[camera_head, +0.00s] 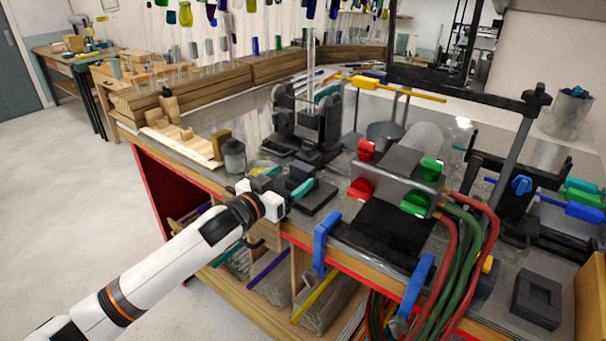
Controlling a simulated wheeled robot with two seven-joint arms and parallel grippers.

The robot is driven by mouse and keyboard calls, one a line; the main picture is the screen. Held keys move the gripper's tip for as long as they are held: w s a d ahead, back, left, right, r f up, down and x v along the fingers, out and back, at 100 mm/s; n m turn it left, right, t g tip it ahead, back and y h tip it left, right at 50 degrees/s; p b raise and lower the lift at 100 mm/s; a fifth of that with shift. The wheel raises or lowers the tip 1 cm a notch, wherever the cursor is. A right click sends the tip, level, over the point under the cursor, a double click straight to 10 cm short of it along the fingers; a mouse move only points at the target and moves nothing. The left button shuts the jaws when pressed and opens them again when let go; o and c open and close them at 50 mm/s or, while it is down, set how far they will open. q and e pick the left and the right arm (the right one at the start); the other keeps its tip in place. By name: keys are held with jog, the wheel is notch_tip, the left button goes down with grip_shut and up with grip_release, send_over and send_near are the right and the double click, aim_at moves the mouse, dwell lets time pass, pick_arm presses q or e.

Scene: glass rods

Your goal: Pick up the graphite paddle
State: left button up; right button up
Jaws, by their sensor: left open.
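My left arm comes in from the lower left, and my left gripper (289,181) is over the front edge of the cluttered bench. Its jaws are open, with teal finger parts on either side. A dark block (300,171) shows at the jaws, and a dark flat plate (318,198) lies just to their right. Either could be the graphite paddle, but the view is too small to tell. I cannot tell whether the fingers touch the dark block. My right gripper is not in view.
A torch with red and green knobs (398,178) and hoses stands right of the gripper. Blue clamps (325,238) grip the bench's front edge. A small glass jar (234,155) and a black roller stand (305,125) are close behind. Open floor (70,190) lies left.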

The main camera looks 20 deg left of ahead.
aim_at(307, 168)
pick_arm(q)
jog(key=shift+w+d, duration=0.25)
jog(key=shift+w, duration=0.3)
jog(key=shift+w+d, duration=0.15)
jog(key=shift+w, duration=0.15)
jog(key=p+x, duration=0.2)
jog(key=x, duration=0.2)
jog(key=shift+w+d, duration=0.1)
jog(key=shift+w+d+f, duration=0.15)
jog(key=shift+w, duration=0.3)
jog(key=shift+s, duration=0.1)
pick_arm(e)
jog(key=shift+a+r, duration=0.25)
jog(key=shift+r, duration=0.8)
pick_arm(q)
jog(key=c, duration=1.2)
